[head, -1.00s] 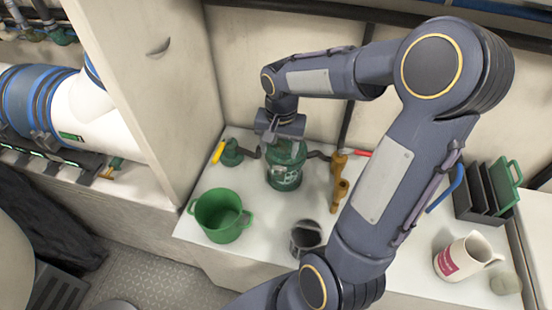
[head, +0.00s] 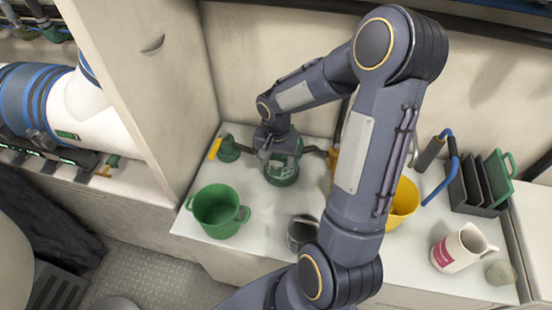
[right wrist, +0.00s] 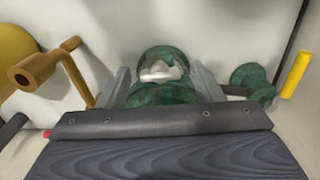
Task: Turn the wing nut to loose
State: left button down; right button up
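The wing nut (right wrist: 160,73) is pale grey and sits on top of a green strainer-like fitting (right wrist: 165,94) in the right wrist view. In the head view the green fitting (head: 284,172) stands on the white counter, and the wing nut cannot be made out there. My right gripper (head: 270,152) is over the fitting, pointing down. In the right wrist view its two fingers (right wrist: 162,82) are spread, one on each side of the wing nut, with gaps showing. My left gripper is in neither view.
A green pot (head: 218,211) stands at the counter's front left, with a dark metal mug (head: 302,233) right of it. A yellow-handled green valve (head: 226,150) is left of the fitting. A yellow container (head: 404,203), white jug (head: 460,247) and dark rack (head: 475,188) are at right.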

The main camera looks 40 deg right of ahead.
jog(key=c, duration=1)
jog(key=shift+n, duration=0.3)
jog(key=shift+n+b, duration=0.45)
jog(key=shift+n, duration=2.25)
jog(key=o, duration=1)
jog(key=shift+r, duration=0.1)
